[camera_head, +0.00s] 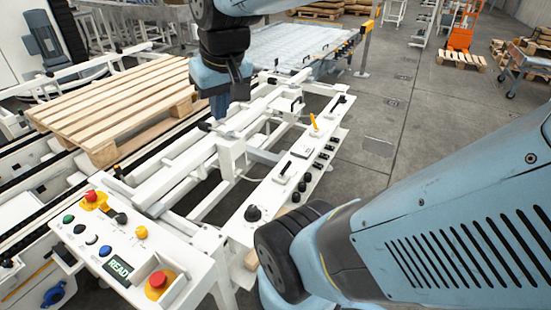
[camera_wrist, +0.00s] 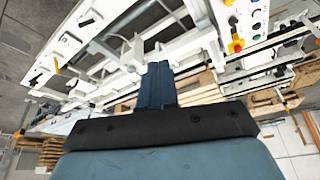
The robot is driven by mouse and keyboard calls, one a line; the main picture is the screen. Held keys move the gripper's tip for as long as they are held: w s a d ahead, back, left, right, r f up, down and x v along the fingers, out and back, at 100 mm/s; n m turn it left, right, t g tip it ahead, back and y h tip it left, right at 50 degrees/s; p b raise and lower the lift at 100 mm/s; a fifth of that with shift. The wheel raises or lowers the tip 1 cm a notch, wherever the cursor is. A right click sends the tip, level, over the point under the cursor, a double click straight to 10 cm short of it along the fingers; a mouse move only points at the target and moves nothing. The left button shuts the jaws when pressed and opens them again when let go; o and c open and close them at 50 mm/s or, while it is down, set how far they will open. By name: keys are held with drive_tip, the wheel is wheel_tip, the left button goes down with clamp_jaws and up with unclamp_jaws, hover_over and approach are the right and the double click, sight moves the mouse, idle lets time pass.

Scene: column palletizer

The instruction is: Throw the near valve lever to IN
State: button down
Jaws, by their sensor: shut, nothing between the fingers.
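My gripper (camera_head: 219,104) points down over the white machine frame, near the pallet's right end. Its dark blue fingers (camera_wrist: 157,70) are together and empty in the wrist view. A long white control panel (camera_head: 268,188) carries an orange-handled lever (camera_head: 314,122), tilted up, which also shows in the wrist view (camera_wrist: 57,65). A small black lever (camera_head: 285,168) stands nearer on the panel, with a black knob (camera_head: 253,213) at its near end. My gripper is left of these and apart from them. I cannot tell which one is the near valve lever, and no IN mark is readable.
A wooden pallet (camera_head: 115,100) lies on the conveyor at left. A button console (camera_head: 125,245) with a READY display and red stop buttons stands in front. My arm crosses the right side. Grey floor (camera_head: 385,110) is clear beyond the panel.

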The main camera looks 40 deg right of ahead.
drive_tip(key=w+d+f+g, duration=0.3)
drive_tip(key=w+d+f, duration=0.1)
drive_tip(key=w+f, duration=0.1)
drive_tip(key=m+g+y, duration=0.3)
drive_tip(key=y, duration=0.5)
hover_over(285, 169)
drive_tip(key=s+a, duration=0.2)
drive_tip(key=a, duration=0.7)
wheel_tip(285, 169, down, 16)
drive_tip(key=s+d+f+m+t+y, duration=0.2)
drive_tip(key=s+d+f+t, duration=0.3)
drive_tip(key=d+f+t, duration=0.4)
drive_tip(key=s+d+f+m+t+y, duration=0.3)
drive_tip(key=s+d+f+t, duration=0.3)
drive_tip(key=d+f+t, duration=0.4)
wheel_tip(285, 169, down, 5)
drive_tip(key=shift+s+d+f+m+t, duration=0.1)
drive_tip(key=shift+s+d+m+t, duration=0.1)
drive_tip(key=shift+m+t, duration=0.65)
drive_tip(key=x, duration=1.4)
